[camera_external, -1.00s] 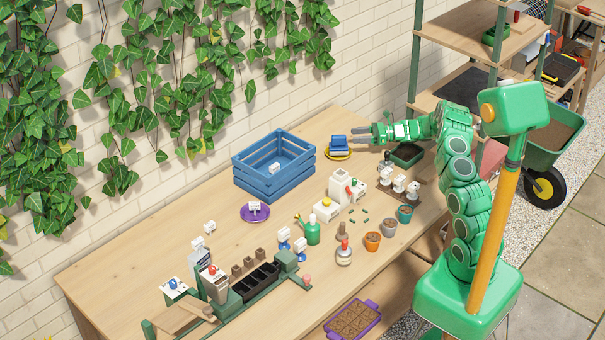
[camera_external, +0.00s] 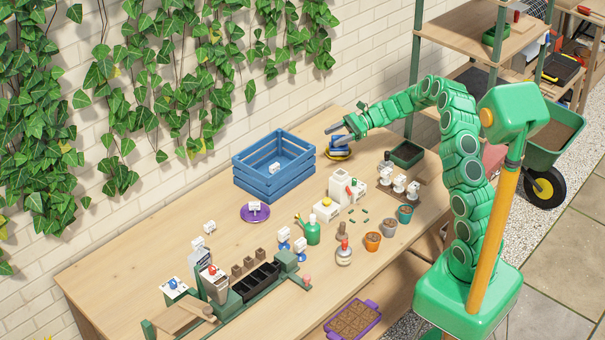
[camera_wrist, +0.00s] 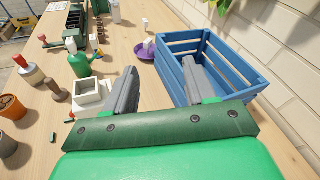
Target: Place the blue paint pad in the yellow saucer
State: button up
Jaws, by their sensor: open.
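The blue paint pad (camera_external: 343,149) sits in the yellow saucer (camera_external: 337,158) at the back of the table, right of the blue crate, in the external view. My gripper (camera_external: 337,128) is above the pad, its fingers pointing left and partly covering it. In the wrist view my gripper (camera_wrist: 160,75) shows two grey fingers spread apart with nothing between them. The pad and the yellow saucer are not visible in the wrist view.
The blue crate (camera_external: 274,184) stands left of the saucer; it also shows in the wrist view (camera_wrist: 240,70). A purple saucer (camera_external: 255,212) lies in front of it. A dark green tray (camera_external: 407,154) is to the right. Pots and bottles crowd the table's front.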

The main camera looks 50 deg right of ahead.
jog(key=s+a+r+n+g+h, duration=0.2)
jog(key=s+a+r+n+g, duration=0.15)
jog(key=s+a, duration=0.35)
jog(key=s+a+r+n+g+h, duration=0.15)
jog(key=s+a+n, duration=0.3)
jog(key=s, duration=0.45)
jog(key=s+a+r+n+g+h, duration=0.2)
jog(key=s+a+r+n+g, duration=0.15)
jog(key=s+a, duration=0.35)
jog(key=s+d+n+h, duration=0.3)
jog(key=s+d+h, duration=0.1)
jog(key=s, duration=0.9)
jog(key=s+d+f+n+t+h, duration=0.1)
jog(key=s+d+n+h, duration=0.3)
jog(key=s, duration=1)
jog(key=shift+d+h, duration=0.55)
jog(key=shift+d, duration=0.55)
jog(key=shift+f+n, duration=0.1)
jog(key=shift+n, duration=0.15)
